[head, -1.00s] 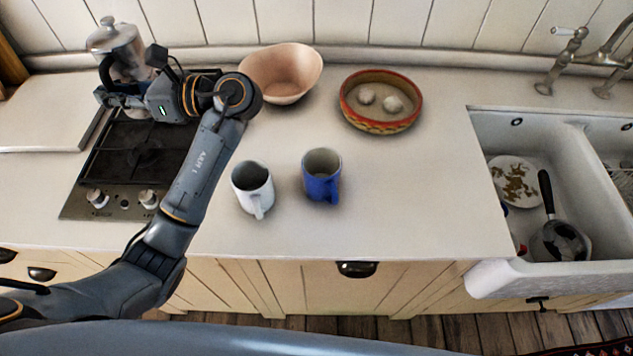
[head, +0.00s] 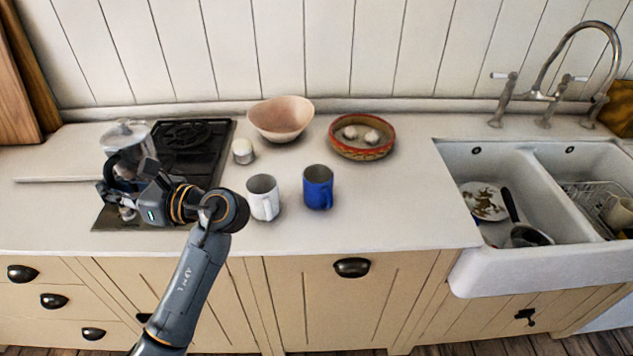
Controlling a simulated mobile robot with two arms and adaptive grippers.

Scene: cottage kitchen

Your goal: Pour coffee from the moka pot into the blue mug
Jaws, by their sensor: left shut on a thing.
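The moka pot (head: 127,136), silvery with a lid knob, shows at the left in the head view, in front of the hob's left side. My left gripper (head: 112,178) is shut on it, on the near side; its fingers and wrist hide the pot's lower part and handle, so I cannot tell how high its base is. The pot looks about upright. My right gripper is not in view.
A white mug (head: 263,199) stands just left of the blue one, near my forearm. A small white-topped jar (head: 243,152), a pinkish bowl (head: 281,119) and a red-rimmed bowl (head: 362,137) stand behind. The black hob (head: 190,150) is left. The sink (head: 525,215) is right; counter before it is clear.

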